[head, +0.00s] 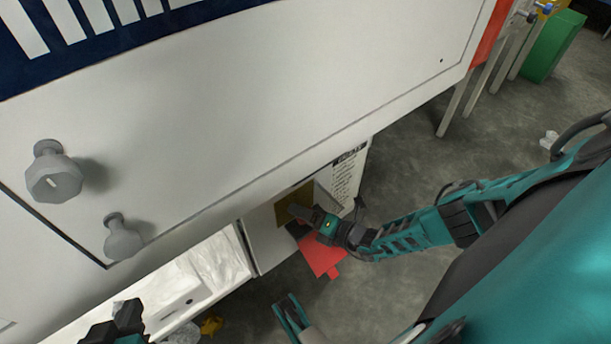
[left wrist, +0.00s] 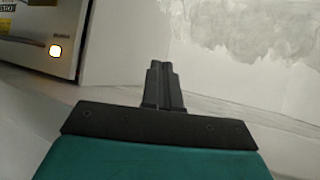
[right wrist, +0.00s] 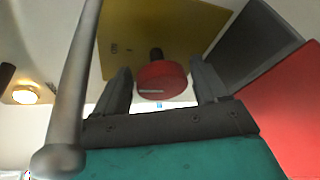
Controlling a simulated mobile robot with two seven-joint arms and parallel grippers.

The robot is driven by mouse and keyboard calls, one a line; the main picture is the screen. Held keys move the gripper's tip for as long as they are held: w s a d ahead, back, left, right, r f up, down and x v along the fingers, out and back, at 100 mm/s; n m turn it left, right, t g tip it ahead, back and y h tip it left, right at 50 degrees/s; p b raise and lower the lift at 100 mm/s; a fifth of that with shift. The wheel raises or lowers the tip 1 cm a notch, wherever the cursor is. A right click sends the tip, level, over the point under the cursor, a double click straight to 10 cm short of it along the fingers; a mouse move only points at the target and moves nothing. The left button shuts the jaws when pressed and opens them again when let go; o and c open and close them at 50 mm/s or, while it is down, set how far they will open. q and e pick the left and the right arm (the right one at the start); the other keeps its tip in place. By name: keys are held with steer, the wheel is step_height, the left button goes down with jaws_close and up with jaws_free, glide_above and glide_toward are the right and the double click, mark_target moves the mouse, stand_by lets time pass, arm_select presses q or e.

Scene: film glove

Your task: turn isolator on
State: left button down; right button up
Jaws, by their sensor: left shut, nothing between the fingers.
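The isolator is a round red knob (right wrist: 162,80) on a yellow plate (right wrist: 150,30) in the right wrist view. A pale line on the knob's face lies nearly level in that picture. My right gripper (right wrist: 160,88) is open, with one finger on each side of the knob; I cannot tell if they touch it. In the head view, my right gripper (head: 303,214) is at the yellow plate (head: 292,203) on the low white cabinet and covers most of the knob. My left gripper (left wrist: 163,86) is shut and empty; it shows at the bottom left of the head view (head: 122,318).
A red panel (head: 320,256) hangs beside the yellow plate. A grey bar (right wrist: 78,80) crosses the left of the right wrist view, near a lit lamp (right wrist: 25,94). A large white panel with grey knobs (head: 55,180) fills the upper left. Grey floor (head: 410,170) is open at right.

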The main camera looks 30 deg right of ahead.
steer(key=shift+o, duration=0.3)
steer(key=shift+s, duration=0.1)
steer(key=p+v, duration=0.2)
steer(key=v, duration=1)
steer(key=shift+s+d+p, duration=0.2)
steer(key=shift+s+p, duration=0.1)
steer(key=shift+s, duration=0.05)
steer(key=shift+s, duration=0.1)
